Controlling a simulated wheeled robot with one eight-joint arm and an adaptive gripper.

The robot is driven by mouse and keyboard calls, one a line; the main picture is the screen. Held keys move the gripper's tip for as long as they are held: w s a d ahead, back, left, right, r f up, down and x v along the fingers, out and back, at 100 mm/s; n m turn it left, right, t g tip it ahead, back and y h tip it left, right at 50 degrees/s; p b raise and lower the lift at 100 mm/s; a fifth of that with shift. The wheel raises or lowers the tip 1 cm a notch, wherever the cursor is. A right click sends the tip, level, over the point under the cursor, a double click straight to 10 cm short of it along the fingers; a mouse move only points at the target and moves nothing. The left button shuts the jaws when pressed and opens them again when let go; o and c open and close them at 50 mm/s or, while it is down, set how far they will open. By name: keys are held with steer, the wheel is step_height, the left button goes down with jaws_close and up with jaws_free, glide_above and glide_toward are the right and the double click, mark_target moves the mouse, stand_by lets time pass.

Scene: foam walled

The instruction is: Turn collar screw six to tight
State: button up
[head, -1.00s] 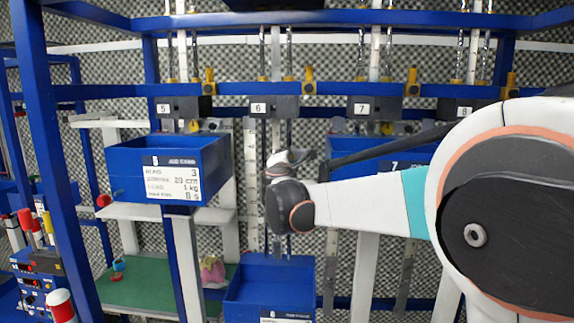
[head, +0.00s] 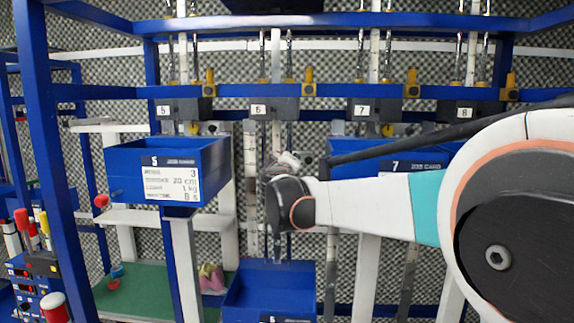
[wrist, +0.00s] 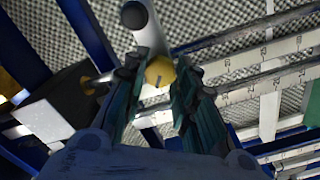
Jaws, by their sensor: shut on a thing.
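In the wrist view a yellow screw head (wrist: 159,72) with a dark slot sits between the two fingers of my gripper (wrist: 164,66). The fingers are shut on it, one on each side. A grey rounded part (wrist: 133,15) lies just beyond it. In the head view the block labelled 6 (head: 259,110) hangs on the blue crossbar. My dark wrist is below it, and the fingers and the screw cannot be made out there. No number shows on the held screw, and whether it is tight cannot be told.
A blue bin labelled 5 (head: 170,168) is left of my wrist. Another blue bin (head: 270,285) sits below it, and bin 7 (head: 360,148) is partly behind my arm. Blue frame posts (head: 55,160) and scaled rails (wrist: 240,90) stand close around.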

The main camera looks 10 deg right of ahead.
steer(key=m+b, duration=0.1)
steer(key=m, duration=1)
steer(key=shift+f, duration=0.1)
stand_by(0.5)
steer(key=o, duration=1.1)
steer(key=v, duration=1.2)
steer(key=shift+s, duration=0.1)
